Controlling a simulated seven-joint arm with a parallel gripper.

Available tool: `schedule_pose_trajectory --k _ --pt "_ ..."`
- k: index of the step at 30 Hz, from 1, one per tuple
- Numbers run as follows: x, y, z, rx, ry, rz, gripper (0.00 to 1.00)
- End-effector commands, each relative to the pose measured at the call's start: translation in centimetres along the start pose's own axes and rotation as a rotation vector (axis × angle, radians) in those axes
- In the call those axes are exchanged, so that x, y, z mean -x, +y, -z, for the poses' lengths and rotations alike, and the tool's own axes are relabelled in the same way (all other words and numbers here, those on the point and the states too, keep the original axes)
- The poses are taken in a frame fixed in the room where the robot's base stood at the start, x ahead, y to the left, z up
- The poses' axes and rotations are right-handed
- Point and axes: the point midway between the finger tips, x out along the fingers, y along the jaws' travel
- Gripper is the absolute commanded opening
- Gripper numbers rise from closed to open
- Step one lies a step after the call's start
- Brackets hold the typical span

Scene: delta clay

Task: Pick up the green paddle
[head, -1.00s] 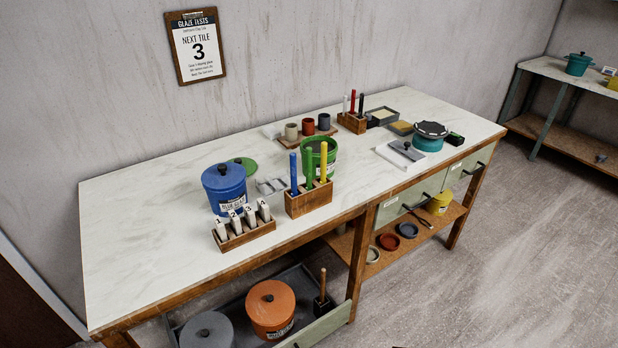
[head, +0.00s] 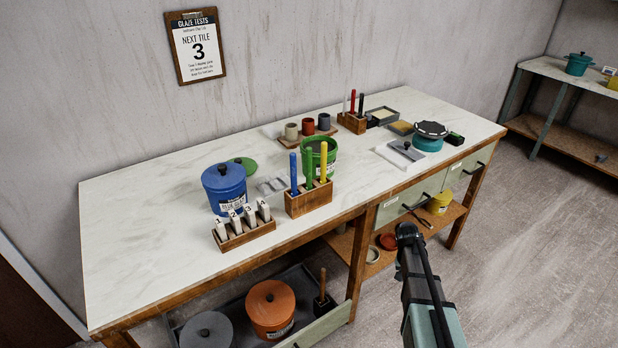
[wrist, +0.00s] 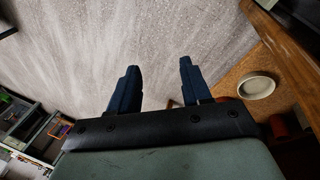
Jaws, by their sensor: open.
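The green paddle (head: 309,184) stands upright in a wooden block (head: 309,203) near the front edge of the table. Only its narrow green handle shows, between a blue handle (head: 293,172) and a yellow handle (head: 323,162). A green bucket (head: 328,148) stands right behind it. My gripper (wrist: 157,78) is open and empty, its two dark fingers apart over the floor in the wrist view. In the head view my arm reaches in from the lower right, in front of the table and well away from the paddle. The wrist view does not show the paddle.
A block of numbered white tiles (head: 243,228) and a blue lidded pot (head: 224,187) stand left of the paddle block. An open drawer (head: 327,321) with lidded pots juts out below. A low shelf with a pale dish (wrist: 258,87) lies near my gripper.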

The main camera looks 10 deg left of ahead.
Motion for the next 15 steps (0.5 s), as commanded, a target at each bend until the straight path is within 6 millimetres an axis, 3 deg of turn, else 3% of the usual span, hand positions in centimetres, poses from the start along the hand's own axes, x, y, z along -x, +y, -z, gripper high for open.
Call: schedule_pose_trajectory --k 1,3,15 --pt "1.6 0.0 2.5 -0.018 0.032 -0.005 0.48" --pt "3.8 0.2 5.0 -0.043 0.07 -0.011 0.48" --pt "17.8 2.4 17.5 -0.191 0.283 -0.037 0.48"
